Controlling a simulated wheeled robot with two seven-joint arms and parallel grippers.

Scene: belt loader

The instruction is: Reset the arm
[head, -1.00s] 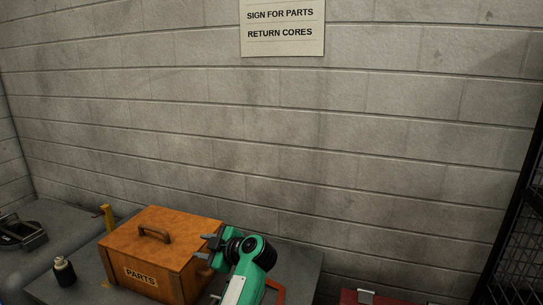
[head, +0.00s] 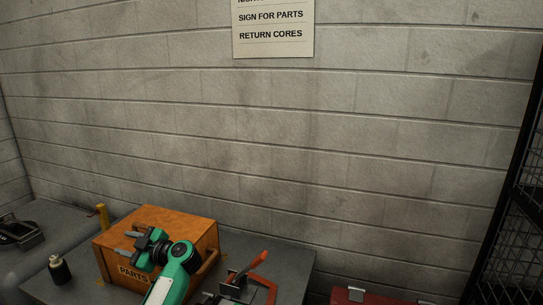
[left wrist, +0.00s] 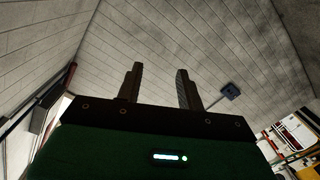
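My left gripper (head: 132,247) is in front of the wooden parts box (head: 202,232) in the head view, with its green arm coming up from below. Its two fingers point left and hide part of the box's lid and front. In the left wrist view the fingers (left wrist: 158,84) stand apart with nothing between them, against the block wall. I cannot tell whether the gripper touches the box.
The box stands on a grey table (head: 290,258). A tool with orange handles (head: 250,264) lies to its right, a dark bottle (head: 60,270) to its left. A red case (head: 375,297) is at the bottom right, beside a black mesh cage (head: 515,245).

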